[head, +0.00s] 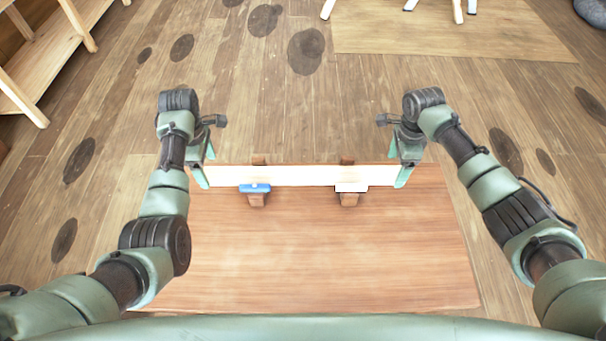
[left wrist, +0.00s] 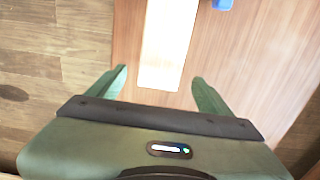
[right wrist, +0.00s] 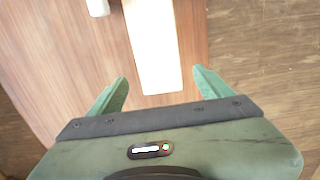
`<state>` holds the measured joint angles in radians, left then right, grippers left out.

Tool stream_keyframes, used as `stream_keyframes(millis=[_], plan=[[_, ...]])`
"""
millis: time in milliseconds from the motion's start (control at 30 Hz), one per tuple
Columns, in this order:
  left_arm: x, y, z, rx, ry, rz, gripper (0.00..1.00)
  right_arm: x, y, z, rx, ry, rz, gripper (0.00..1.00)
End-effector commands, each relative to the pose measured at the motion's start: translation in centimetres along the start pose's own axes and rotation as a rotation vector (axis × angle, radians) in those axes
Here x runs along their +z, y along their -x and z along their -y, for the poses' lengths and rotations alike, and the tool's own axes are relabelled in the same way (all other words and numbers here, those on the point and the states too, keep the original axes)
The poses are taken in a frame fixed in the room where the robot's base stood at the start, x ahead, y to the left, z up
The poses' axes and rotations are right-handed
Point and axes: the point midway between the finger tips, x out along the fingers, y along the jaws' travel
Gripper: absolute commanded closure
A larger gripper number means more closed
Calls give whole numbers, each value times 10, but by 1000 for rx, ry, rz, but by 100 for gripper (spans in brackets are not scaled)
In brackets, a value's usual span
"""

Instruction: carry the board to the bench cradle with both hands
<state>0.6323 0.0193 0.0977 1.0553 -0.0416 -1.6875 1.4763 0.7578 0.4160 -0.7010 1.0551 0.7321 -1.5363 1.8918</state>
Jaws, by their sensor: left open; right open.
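The pale, long board (head: 300,175) lies across the bench cradle (head: 257,199), whose two brown wooden supports stand near the bench's far edge. My left gripper (head: 203,172) is open at the board's left end. In the left wrist view the board's end (left wrist: 160,80) lies between the spread fingers (left wrist: 160,92). My right gripper (head: 402,172) is open at the board's right end. In the right wrist view the board's end (right wrist: 157,85) reaches between the open fingers (right wrist: 157,90). Neither gripper visibly closes on the board.
The wooden bench (head: 320,255) is bare on its near side. A blue block (head: 255,188) and a white block (head: 351,188) sit at the two supports. A wooden shelf rack (head: 50,50) stands at the far left. The floor beyond the bench is open.

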Motion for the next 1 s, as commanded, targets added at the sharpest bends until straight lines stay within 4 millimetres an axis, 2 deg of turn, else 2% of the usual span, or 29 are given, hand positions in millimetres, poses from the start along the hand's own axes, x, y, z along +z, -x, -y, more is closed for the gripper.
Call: stream_keyframes(millis=[200, 533, 567, 800, 833, 1000], plan=[[0, -21, 0, 0, 1, -1, 20, 0, -21, 0, 1, 1, 0, 20], [0, -24, 0, 0, 0, -1, 20, 0, -24, 0, -1, 1, 0, 20], [0, -24, 0, 0, 0, -1, 26, 0, -24, 0, -1, 1, 0, 26], [0, -24, 0, 0, 0, -1, 92, 0, -24, 0, 0, 1, 0, 92], [0, -24, 0, 1, 0, -1, 100, 0, -24, 0, 0, 1, 0, 100], [0, -23, 0, 1, 0, -1, 100, 0, -24, 0, -1, 1, 0, 100]])
